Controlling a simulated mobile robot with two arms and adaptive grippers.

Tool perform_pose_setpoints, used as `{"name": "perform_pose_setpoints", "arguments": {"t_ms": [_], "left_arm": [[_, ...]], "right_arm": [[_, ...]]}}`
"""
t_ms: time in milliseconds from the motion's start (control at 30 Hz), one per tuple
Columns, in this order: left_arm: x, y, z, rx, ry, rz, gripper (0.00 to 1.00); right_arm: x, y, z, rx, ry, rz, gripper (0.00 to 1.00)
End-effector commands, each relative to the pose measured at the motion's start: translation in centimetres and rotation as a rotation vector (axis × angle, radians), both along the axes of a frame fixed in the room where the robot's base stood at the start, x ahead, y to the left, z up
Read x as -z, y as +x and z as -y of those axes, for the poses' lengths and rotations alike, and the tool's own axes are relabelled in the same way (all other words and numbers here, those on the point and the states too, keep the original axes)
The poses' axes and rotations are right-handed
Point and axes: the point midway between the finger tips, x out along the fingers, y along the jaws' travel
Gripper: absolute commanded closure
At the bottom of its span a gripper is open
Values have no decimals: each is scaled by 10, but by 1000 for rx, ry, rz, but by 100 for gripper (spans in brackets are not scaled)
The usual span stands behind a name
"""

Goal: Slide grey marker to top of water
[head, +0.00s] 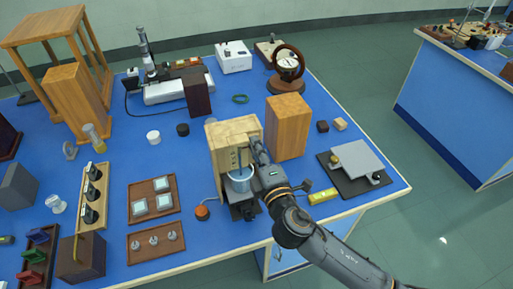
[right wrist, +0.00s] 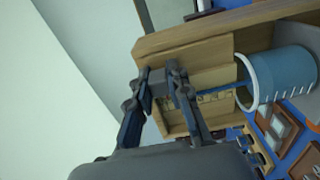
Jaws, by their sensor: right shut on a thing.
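A light wooden stand (head: 219,135) stands near the front of the blue bench, with marks on its face. A clear beaker of blue water (head: 240,185) is low in front of it; the beaker also shows at the right of the right wrist view (right wrist: 285,75). A thin blue tube (right wrist: 222,91) runs from the beaker along the board. My right gripper (head: 257,148) is at the stand's face, above and right of the beaker. In the wrist view its fingers (right wrist: 160,82) are closed around a small grey piece, apparently the grey marker (right wrist: 157,88). My left gripper is out of view.
An orange-brown wooden block (head: 287,128) stands close right of the stand. A black base with a grey plate (head: 359,160) and a yellow level (head: 323,196) lie farther right. An orange knob (head: 202,212) and wooden trays (head: 154,243) are left.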

Motion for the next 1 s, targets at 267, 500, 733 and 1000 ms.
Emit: {"name": "perform_pose_setpoints", "arguments": {"t_ms": [267,500,733,1000], "left_arm": [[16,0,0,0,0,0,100],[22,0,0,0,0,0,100],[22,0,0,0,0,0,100],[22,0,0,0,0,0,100]], "right_arm": [[18,0,0,1,1,-1,100],[26,0,0,1,0,-1,100],[25,0,0,1,0,1,66],[25,0,0,1,0,1,58]]}}
